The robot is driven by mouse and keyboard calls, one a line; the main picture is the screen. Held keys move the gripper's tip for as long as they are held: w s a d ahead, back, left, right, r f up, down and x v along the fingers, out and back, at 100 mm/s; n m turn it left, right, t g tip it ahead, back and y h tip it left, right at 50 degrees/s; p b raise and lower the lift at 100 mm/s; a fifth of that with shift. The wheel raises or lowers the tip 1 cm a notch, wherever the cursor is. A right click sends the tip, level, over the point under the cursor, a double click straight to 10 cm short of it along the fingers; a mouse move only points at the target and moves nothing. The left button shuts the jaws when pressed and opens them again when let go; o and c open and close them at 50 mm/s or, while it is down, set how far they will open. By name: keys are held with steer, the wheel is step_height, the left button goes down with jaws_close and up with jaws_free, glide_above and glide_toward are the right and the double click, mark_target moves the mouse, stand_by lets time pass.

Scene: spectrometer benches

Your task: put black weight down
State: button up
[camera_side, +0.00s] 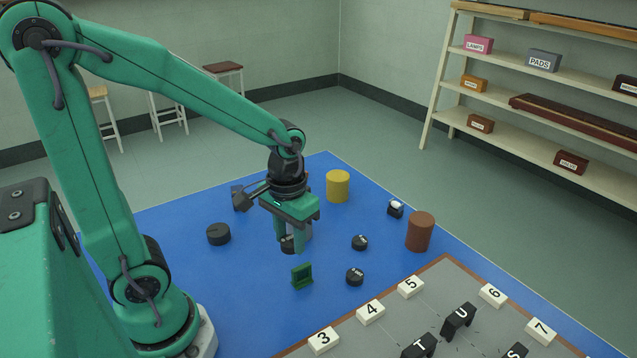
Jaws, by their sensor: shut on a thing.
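My gripper (294,240) points down over the blue mat (180,275), near the middle of the picture. It is shut on a black weight (287,245), a small dark round piece partly hidden by the green fingers. I cannot tell whether its underside touches the mat. Two similar small black discs with pale markings stand on the mat to the right, one farther back (360,242) and one nearer (355,277). A larger plain black cylinder (218,234) stands to the left of my gripper.
A small green bracket (302,276) stands just in front of my gripper. A yellow cylinder (338,186) is behind, a brown cylinder (420,231) and a small black-and-white item (396,209) to the right. A grey board (400,320) with numbered blocks lies front right. Mat front left is clear.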

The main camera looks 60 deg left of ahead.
steer(key=w+a+r, duration=0.3)
steer(key=w+r, duration=0.3)
steer(key=w, duration=0.3)
steer(key=shift+m, duration=0.4)
steer(key=a+f, duration=0.2)
steer(key=a, duration=0.2)
steer(key=w+a+f, duration=0.1)
steer(key=a+f, duration=0.1)
steer(key=a, duration=0.2)
steer(key=a+f, duration=0.3)
steer(key=a, duration=0.1)
steer(key=shift+w, duration=0.4)
steer(key=shift+f, duration=1.95)
steer(key=shift+f, duration=0.2)
steer(key=o, duration=1.1)
steer(key=shift+r, duration=0.1)
step_height(320, 180, up, 12)
steer(key=shift+r, duration=0.1)
